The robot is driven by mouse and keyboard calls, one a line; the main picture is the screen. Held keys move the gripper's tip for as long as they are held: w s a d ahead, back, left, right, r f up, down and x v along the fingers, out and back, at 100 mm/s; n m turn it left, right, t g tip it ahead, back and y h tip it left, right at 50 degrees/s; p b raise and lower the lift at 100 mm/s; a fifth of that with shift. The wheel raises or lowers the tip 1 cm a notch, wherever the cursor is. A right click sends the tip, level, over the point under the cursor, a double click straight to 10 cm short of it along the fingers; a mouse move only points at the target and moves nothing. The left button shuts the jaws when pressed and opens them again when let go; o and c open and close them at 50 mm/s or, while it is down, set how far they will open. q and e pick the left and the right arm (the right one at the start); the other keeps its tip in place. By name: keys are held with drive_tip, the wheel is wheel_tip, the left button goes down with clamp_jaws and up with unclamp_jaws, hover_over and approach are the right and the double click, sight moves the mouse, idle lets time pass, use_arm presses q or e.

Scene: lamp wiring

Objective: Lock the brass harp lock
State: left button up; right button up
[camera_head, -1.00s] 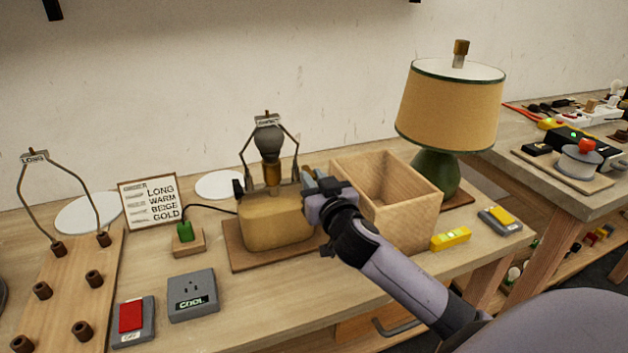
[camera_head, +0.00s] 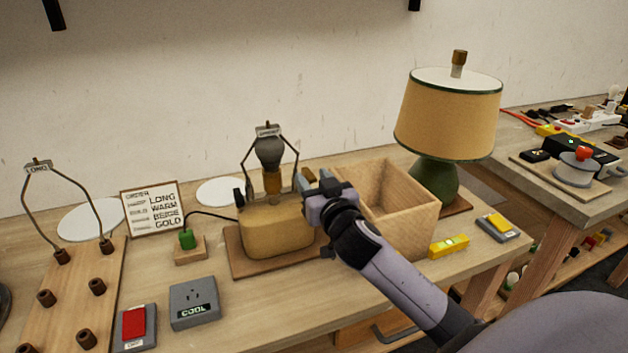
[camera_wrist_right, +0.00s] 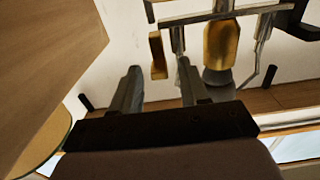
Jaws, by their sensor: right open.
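The tan lamp base (camera_head: 277,234) stands on a wooden board with a bulb (camera_head: 269,153) and a harp (camera_head: 292,145) above it. In the right wrist view the lamp appears upside down, with its bulb (camera_wrist_right: 217,78) pointing down. The brass harp lock (camera_wrist_right: 158,55) is a small upright brass piece beside the harp foot there. My right gripper (camera_wrist_right: 160,80) is open, with the brass lock in line with the gap between its fingers; contact cannot be told. My left gripper is not in view.
An open wooden box (camera_head: 408,225) stands close right of the gripper. A shaded lamp (camera_head: 447,118) is behind it. A black lever (camera_head: 239,198) is on the lamp's left side.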

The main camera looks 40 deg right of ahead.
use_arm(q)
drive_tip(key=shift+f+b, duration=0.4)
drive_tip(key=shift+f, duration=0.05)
use_arm(e)
drive_tip(key=v, duration=0.7)
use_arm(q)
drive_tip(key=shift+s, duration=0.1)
